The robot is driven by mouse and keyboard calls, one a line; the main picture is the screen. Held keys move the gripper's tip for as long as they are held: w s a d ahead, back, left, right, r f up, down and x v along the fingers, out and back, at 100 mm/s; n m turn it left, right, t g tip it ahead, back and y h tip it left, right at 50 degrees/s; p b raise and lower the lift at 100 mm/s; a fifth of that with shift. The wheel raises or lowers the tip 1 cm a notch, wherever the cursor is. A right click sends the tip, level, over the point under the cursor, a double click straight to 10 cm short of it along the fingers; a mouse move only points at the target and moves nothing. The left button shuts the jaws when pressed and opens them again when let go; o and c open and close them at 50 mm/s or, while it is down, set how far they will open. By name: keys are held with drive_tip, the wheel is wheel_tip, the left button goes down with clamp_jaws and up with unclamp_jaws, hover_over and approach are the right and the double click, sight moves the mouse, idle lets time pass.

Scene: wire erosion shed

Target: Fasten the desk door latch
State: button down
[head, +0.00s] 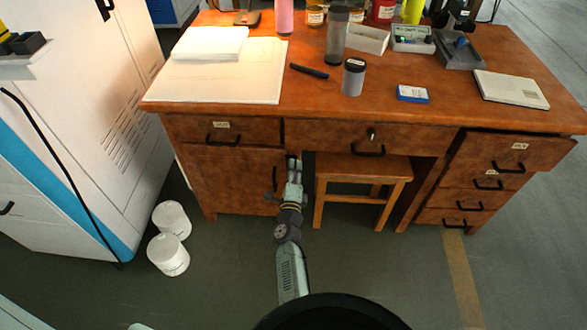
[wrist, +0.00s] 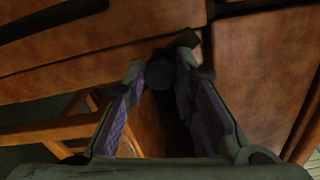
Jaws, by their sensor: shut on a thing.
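The wooden desk door (head: 228,178) is at the left of the desk, under the left drawer, and looks flush with the front. Its dark handle (head: 275,179) is near its right edge. My gripper (head: 293,160) is at the door's upper right edge, just right of the handle. In the wrist view my gripper (wrist: 160,80) has its two purple-padded fingers around a small dark latch piece (wrist: 160,74), closed on it at the tips. A dark bracket-like part shows just above the tips. The latch is mostly hidden by the fingers in the head view, so its exact turn cannot be told.
A wooden stool (head: 362,167) stands under the desk, close to the right of my arm. Two white tubs (head: 170,238) stand on the floor at the left, near a white cabinet (head: 75,100). The desktop (head: 270,110) holds papers, jars and tools. Floor in front is clear.

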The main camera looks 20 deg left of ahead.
drive_tip(key=n+p, duration=0.2)
drive_tip(key=n, duration=0.3)
drive_tip(key=n+p, duration=0.2)
drive_tip(key=n, duration=0.4)
drive_tip(key=shift+w+r, duration=0.1)
drive_tip(key=shift+r, duration=0.1)
drive_tip(key=shift+n, duration=0.3)
drive_tip(key=c, duration=1.3)
unclamp_jaws()
drive_tip(key=shift+f, duration=0.15)
drive_tip(key=v, duration=0.7)
drive_tip(key=shift+s+d, duration=0.1)
drive_tip(key=shift+s, duration=0.25)
